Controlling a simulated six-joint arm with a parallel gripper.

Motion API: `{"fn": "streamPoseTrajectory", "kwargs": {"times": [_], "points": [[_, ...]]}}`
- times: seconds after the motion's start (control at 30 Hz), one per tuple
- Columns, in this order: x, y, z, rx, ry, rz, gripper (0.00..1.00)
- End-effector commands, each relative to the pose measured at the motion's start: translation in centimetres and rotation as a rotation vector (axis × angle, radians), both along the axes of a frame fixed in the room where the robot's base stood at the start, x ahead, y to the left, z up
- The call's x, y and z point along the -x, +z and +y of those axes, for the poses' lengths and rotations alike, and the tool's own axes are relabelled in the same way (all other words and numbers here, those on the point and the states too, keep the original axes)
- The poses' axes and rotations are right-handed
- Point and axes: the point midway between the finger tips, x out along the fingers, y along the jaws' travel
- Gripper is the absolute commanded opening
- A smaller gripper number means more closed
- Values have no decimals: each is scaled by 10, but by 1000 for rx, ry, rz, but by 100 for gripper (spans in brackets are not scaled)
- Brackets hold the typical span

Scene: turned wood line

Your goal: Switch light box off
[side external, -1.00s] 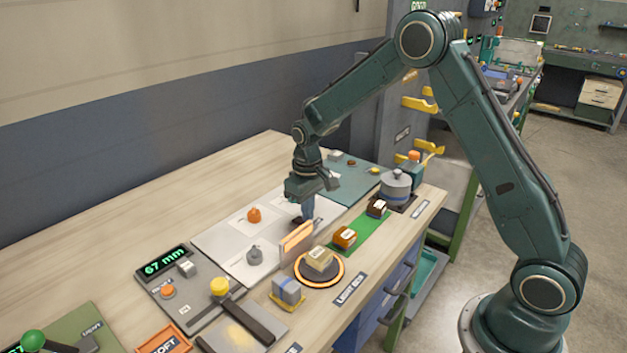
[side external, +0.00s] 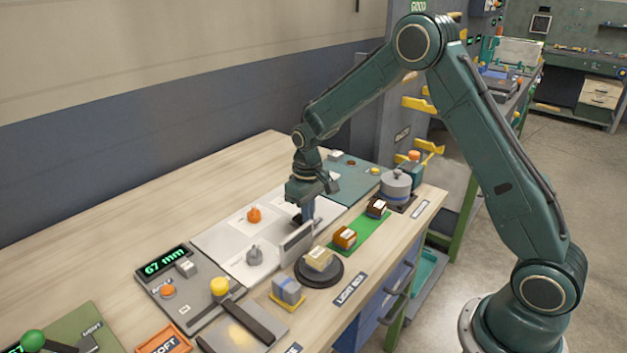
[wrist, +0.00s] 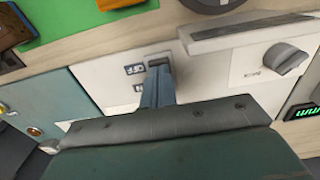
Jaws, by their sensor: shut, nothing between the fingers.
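The light box (side external: 297,243) is an upright pale panel at the edge of the white control plate, in front of a dark round stand (side external: 319,276). Both are unlit. A wooden block (side external: 319,258) with a label sits on the stand. My gripper (side external: 306,217) points down just behind the panel, its fingers closed and empty. In the wrist view the fingers (wrist: 157,88) reach a dark switch (wrist: 158,61) beside small printed labels (wrist: 134,70), one reading OFF. The fingertips hide part of the switch, and I cannot tell whether they touch it.
A grey knob (side external: 255,255) and an orange knob (side external: 254,215) stand on the white plate (side external: 222,246). Labelled blocks lie on a green strip (side external: 360,232) to the right. A grey-blue block (side external: 287,290) is near the front edge. The back left of the bench is clear.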

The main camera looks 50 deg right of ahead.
Motion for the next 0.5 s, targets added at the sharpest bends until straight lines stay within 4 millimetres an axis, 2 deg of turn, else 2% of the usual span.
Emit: {"fn": "streamPoseTrajectory", "kwargs": {"times": [0.5], "points": [[-1,26,0,0,0,-3,0]]}}
